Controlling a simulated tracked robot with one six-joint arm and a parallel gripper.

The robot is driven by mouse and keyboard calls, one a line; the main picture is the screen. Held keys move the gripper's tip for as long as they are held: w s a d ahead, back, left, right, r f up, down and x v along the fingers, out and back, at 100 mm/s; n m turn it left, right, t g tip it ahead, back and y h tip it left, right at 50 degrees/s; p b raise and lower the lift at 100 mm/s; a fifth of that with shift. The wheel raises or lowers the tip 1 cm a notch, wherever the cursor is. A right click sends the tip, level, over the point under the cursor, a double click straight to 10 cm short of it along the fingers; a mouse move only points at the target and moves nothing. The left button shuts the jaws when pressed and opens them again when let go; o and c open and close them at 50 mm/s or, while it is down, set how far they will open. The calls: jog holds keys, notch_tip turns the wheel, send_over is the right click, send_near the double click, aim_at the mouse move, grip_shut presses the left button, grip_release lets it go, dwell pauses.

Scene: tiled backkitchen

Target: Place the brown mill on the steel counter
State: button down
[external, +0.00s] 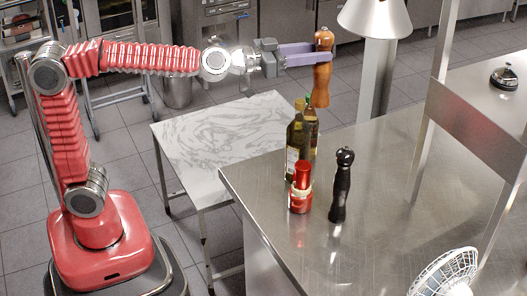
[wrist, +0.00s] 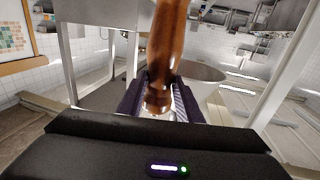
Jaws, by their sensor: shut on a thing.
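The brown mill (external: 321,82) is glossy wood and hangs upright in the air in the external view, behind the steel counter's back left corner area. My gripper (external: 322,55) is shut on its upper part. The mill also shows in the wrist view (wrist: 167,45), between my gripper's fingers (wrist: 160,100). The steel counter (external: 380,230) fills the right of the external view, and the mill is above and apart from its top.
A lamp (external: 375,20), a bell (external: 504,77) and a white fan (external: 446,273) are nearby. The counter's middle is clear.

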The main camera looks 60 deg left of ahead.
jog(key=d+f+m+g+h, duration=0.1)
jog(key=d+f+m+h, duration=0.15)
jog(key=d, duration=2.25)
notch_tip(320, 180, down, 21)
jog(key=shift+a+n, duration=0.35)
notch_tip(320, 180, down, 6)
jog(key=shift+f, duration=2)
